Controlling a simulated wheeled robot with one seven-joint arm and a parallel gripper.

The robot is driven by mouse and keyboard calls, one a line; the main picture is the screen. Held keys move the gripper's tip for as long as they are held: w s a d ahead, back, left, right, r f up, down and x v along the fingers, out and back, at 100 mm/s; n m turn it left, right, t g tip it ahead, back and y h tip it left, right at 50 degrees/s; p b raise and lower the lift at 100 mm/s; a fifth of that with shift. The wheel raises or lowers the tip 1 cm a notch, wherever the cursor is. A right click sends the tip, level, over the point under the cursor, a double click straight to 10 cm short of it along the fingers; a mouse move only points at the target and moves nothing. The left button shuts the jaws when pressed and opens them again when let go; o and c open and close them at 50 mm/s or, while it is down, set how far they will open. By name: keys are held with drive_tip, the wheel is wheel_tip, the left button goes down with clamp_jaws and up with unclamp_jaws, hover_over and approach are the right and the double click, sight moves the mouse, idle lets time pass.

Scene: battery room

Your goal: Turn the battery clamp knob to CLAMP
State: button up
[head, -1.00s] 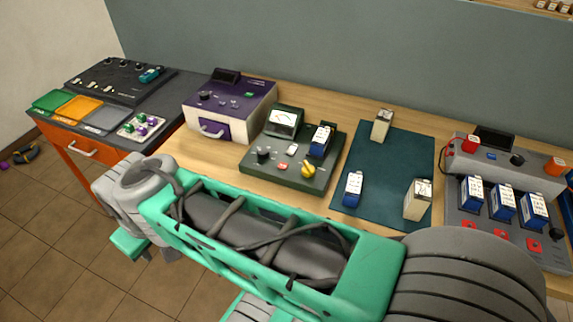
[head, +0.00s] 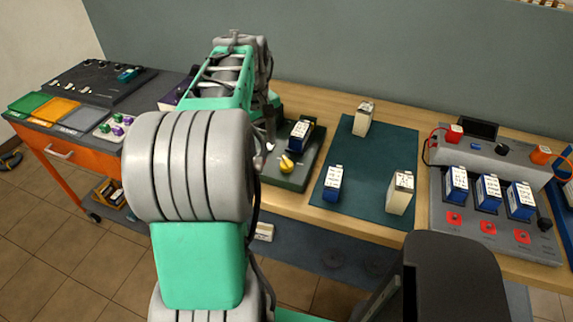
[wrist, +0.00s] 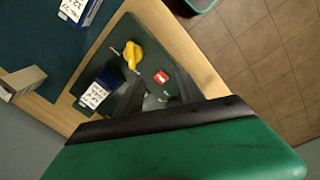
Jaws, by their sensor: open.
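The yellow clamp knob (head: 286,163) sits on the dark green tester panel (head: 291,181), in front of a blue battery (head: 300,136) standing in it. In the wrist view the yellow knob (wrist: 133,54) lies near the top corner of the panel, with the blue battery (wrist: 96,92) and a red button (wrist: 161,77) close by. My gripper (head: 269,146) is open and empty, above the left part of the panel, left of the knob and apart from it. My arm hides the panel's left side and meter in the head view. The knob's markings are too small to read.
A teal mat (head: 362,208) to the right carries a blue battery (head: 333,183) and two pale ones. A grey charger (head: 438,204) with several blue batteries stands farther right. The purple box at left is mostly hidden behind my arm.

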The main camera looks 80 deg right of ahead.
hover_over(287, 162)
drive_tip(key=shift+w+a+f+m, duration=0.15)
drive_tip(key=shift+f+m, duration=0.25)
drive_tip(key=shift+f, duration=0.1)
drive_tip(key=f, duration=0.7)
drive_tip(key=shift+d+f, duration=0.2)
drive_tip(key=shift+f, duration=0.05)
clamp_jaws()
